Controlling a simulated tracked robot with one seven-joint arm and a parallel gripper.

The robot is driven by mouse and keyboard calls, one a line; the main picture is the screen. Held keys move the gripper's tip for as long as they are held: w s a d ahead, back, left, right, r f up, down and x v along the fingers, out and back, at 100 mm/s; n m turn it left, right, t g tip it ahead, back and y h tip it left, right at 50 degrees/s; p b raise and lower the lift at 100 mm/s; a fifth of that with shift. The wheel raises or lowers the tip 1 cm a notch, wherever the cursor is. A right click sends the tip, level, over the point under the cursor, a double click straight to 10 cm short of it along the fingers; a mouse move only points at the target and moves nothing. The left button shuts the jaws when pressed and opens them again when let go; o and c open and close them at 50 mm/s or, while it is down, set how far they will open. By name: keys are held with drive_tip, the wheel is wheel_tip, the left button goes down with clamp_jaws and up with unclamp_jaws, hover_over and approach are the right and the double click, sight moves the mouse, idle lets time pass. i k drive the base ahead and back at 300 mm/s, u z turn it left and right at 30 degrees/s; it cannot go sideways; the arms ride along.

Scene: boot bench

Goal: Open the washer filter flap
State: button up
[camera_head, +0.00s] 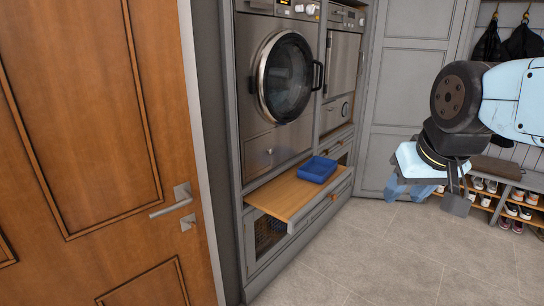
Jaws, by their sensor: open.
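The washer (272,85) is a front-loader with a round glass door, set in a grey cabinet at centre left. Its filter flap (258,154) appears as a square metal panel low on the front, below the door, and looks shut. A small dark detail shows near the flap's right side, too small to make out. My gripper (428,192) is open and empty, pointing down over the floor at the right, well apart from the washer and the flap.
A wooden pull-out shelf (278,197) juts out below the washer with a blue tray (317,169) on it. A wooden door (92,150) with a lever handle fills the left. A shoe bench (498,168) stands at the right. The floor (385,250) in front is clear.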

sight(257, 151)
drive_tip(key=u, duration=0.05)
drive_tip(key=i, duration=0.9)
drive_tip(key=z, duration=0.1)
